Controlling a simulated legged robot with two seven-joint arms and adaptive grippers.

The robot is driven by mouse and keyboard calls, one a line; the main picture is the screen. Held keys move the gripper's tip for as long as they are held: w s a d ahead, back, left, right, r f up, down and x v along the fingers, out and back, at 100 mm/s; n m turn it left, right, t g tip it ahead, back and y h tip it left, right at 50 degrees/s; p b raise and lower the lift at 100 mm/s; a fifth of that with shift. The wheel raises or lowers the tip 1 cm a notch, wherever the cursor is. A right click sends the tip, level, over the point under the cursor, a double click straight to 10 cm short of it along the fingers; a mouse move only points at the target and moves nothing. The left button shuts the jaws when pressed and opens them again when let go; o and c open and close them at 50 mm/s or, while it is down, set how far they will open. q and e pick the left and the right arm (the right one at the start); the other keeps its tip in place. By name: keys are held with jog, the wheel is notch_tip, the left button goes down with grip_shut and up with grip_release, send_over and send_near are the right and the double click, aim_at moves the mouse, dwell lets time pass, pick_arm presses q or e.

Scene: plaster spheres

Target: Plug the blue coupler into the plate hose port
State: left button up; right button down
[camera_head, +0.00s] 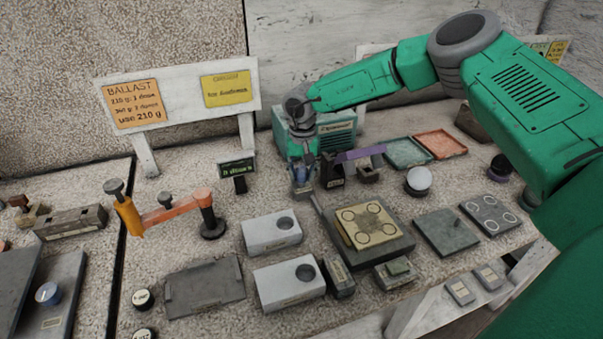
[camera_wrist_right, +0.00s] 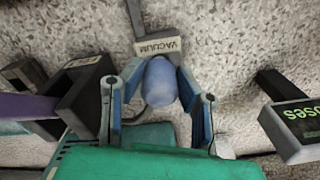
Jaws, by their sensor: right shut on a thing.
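My right gripper (camera_head: 301,166) reaches down at the back middle of the table, in front of a teal box. In the right wrist view, its fingers (camera_wrist_right: 160,88) are shut on the rounded blue coupler (camera_wrist_right: 159,80). The coupler's far end meets or overlaps a grey block labelled VACUUM (camera_wrist_right: 160,47); I cannot tell whether it is seated there. A dark hose curves beside the coupler. A tan plate with several ringed holes (camera_head: 374,225) lies on a dark base to the right front. I cannot make out its hose port. My left gripper is not in view.
The teal box (camera_head: 337,139) stands behind the gripper. A dark bracket with a purple arm (camera_head: 360,154) is close on its right, and a small dark sign (camera_head: 237,169) on its left. An orange lever (camera_head: 165,213) and two pale blocks (camera_head: 270,234) stand further left and front.

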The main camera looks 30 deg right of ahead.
jog(key=shift+f+b, duration=0.55)
jog(key=shift+f, duration=0.45)
jog(key=c, duration=1.1)
grip_release()
jog(key=shift+r, duration=0.1)
jog(key=shift+r+p, duration=1.45)
jog(key=shift+r, duration=0.5)
